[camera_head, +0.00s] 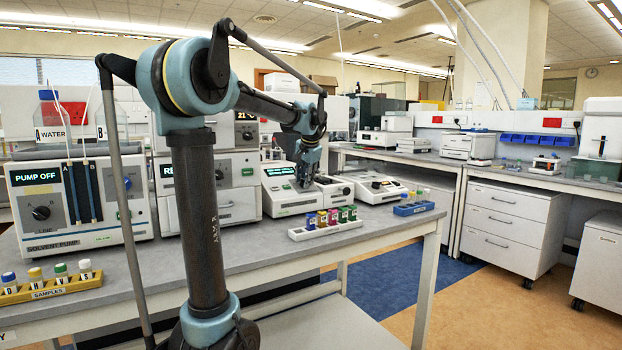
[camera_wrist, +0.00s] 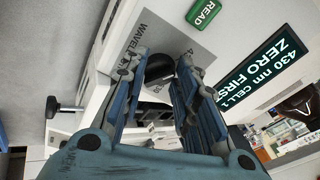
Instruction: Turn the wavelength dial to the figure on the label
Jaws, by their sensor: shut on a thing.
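The wavelength dial (camera_wrist: 159,68) is a dark knob on a grey panel (camera_wrist: 185,38) printed with "WAVELEN…", seen in the wrist view. My gripper (camera_wrist: 162,60) has its two blue fingers closed on either side of the dial. The fingers hide part of the dial and its scale. The instrument's display (camera_wrist: 268,72) reads "430 nm CELL 1 ZERO FIRST". In the head view my gripper (camera_head: 304,180) is at the front of the white instrument (camera_head: 283,205), and the dial is hidden there. I cannot make out a label with a target figure.
A green READ button (camera_wrist: 203,14) is close to the dial. In the head view, a white rack (camera_head: 325,231) of coloured-cap vials stands in front of the instrument. A solvent pump (camera_head: 78,200) and a yellow samples rack (camera_head: 50,291) stand at the left.

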